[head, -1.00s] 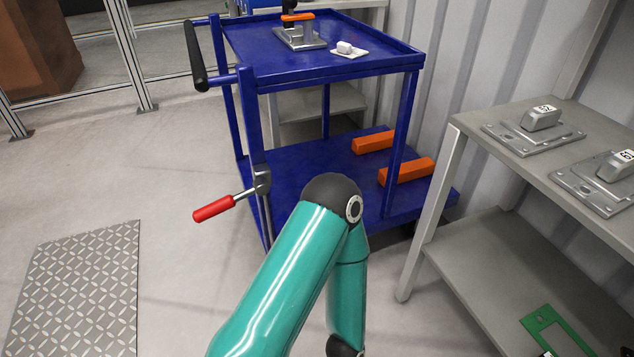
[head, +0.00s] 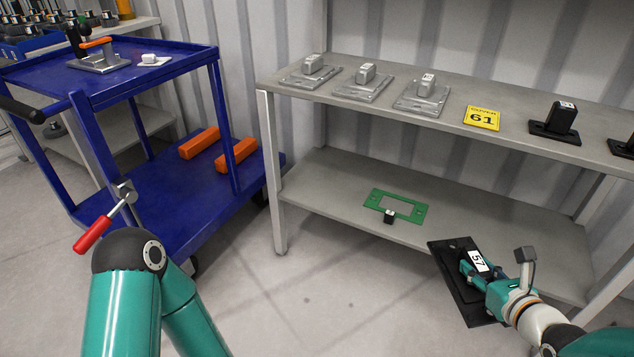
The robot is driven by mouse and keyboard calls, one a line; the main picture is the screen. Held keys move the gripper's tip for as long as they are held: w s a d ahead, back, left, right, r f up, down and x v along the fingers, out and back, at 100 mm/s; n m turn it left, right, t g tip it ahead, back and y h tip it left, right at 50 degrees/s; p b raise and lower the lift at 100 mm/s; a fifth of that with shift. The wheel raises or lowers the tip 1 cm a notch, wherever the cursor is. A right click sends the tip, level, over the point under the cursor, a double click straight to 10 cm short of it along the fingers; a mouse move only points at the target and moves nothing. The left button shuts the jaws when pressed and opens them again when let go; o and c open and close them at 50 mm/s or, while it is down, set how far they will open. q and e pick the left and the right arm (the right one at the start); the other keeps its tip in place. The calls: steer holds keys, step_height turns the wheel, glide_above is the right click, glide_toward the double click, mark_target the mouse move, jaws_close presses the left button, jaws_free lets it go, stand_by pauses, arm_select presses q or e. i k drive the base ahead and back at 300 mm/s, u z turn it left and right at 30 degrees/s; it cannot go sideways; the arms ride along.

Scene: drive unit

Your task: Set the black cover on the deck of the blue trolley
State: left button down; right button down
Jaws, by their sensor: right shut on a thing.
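The black cover (head: 446,267) is a flat dark plate with a raised block labelled 57. My right gripper (head: 478,272) is shut on the block and holds the cover in the air, in front of the shelf at the lower right. The plate is tilted towards me. The blue trolley (head: 183,53) stands at the left, well away from the cover. Its top deck carries a grey clamp fixture with an orange handle (head: 96,42) and a small white piece (head: 153,60). My left gripper is out of view; only its teal arm shows.
Orange blocks (head: 236,154) lie on the trolley's lower deck.

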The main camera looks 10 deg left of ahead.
mark_target(170, 188)
steer(key=k, duration=0.3)
steer(key=u, duration=0.5)
steer(key=i, duration=0.8)
steer(key=u, duration=1)
steer(key=i, duration=1.3)
steer(key=u, duration=0.2)
